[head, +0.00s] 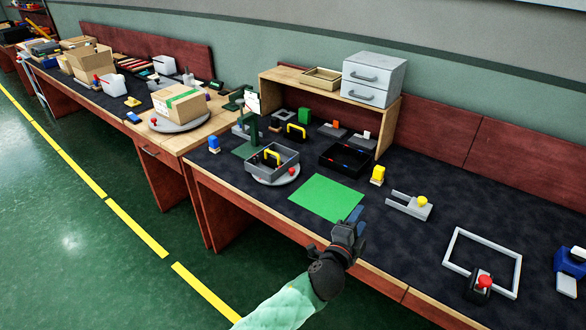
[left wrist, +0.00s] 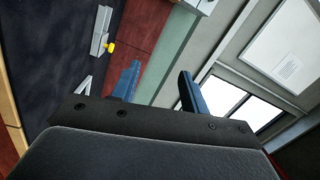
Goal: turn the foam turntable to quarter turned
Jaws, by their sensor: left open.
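Two round grey turntables show in the head view. The nearer turntable (head: 276,179) lies on the dark mat, with a red knob (head: 292,171) at its right rim. It bears a grey tray (head: 262,168) with a black and yellow piece inside. The farther turntable (head: 178,126) bears a cardboard box and has a red knob (head: 153,121) at its left. I cannot tell by look which is the foam one. My left gripper (head: 357,216) is open and empty, right of the nearer turntable and apart from it. Its spread fingers show in the left wrist view (left wrist: 158,84).
A green sheet (head: 326,198) lies between the nearer turntable and my left gripper. A shelf with drawers (head: 373,79) stands at the back.

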